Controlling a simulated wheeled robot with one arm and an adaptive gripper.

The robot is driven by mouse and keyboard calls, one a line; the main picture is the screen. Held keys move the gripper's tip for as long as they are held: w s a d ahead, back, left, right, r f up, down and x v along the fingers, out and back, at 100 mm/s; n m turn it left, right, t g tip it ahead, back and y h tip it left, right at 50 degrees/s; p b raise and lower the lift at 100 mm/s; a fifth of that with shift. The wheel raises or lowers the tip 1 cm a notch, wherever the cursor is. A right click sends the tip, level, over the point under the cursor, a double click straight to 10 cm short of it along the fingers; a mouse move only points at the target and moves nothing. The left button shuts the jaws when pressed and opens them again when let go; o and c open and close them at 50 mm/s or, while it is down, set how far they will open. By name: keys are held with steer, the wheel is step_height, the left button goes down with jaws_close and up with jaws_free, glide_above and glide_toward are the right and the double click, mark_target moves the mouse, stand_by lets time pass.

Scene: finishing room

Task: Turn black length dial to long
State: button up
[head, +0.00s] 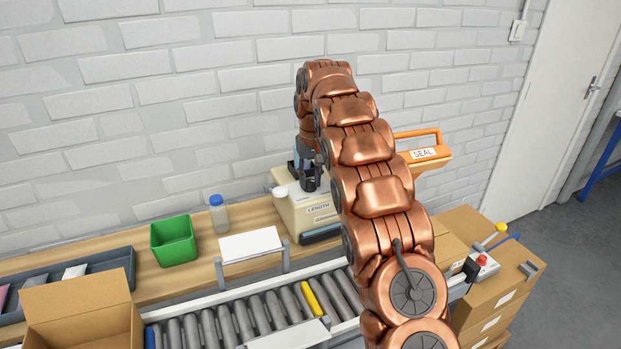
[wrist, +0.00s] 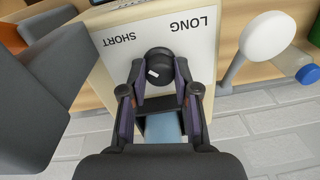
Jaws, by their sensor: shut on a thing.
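The black length dial (wrist: 158,64) sits on the cream face of the machine, which also shows in the head view as a cream box (head: 310,215) marked LENGTH. In the wrist view the lettering is upside down, with SHORT on the left and LONG on the right. A small white mark on the dial lies left of its middle. My gripper (wrist: 160,78) is shut on the dial, one finger on each side. In the head view my gripper (head: 308,178) is at the top of the machine, and the dial itself is hidden.
An orange SEAL handle (head: 424,154) is right of my arm. A white round knob (wrist: 267,39) stands close by the dial. A green bin (head: 173,241), a blue-capped bottle (head: 218,214) and a white plate (head: 250,244) are on the bench. A roller conveyor (head: 226,322) runs in front.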

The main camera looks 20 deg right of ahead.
jaws_close()
steer(key=shift+m, duration=0.3)
steer(key=m, duration=0.3)
steer(key=m+b, duration=0.1)
steer(key=m, duration=0.4)
steer(key=shift+m, duration=0.4)
steer(key=m+b, duration=0.2)
steer(key=m, duration=0.3)
steer(key=shift+a+f, duration=0.1)
steer(key=shift+m+b, duration=0.45)
steer(key=shift+m, duration=1.35)
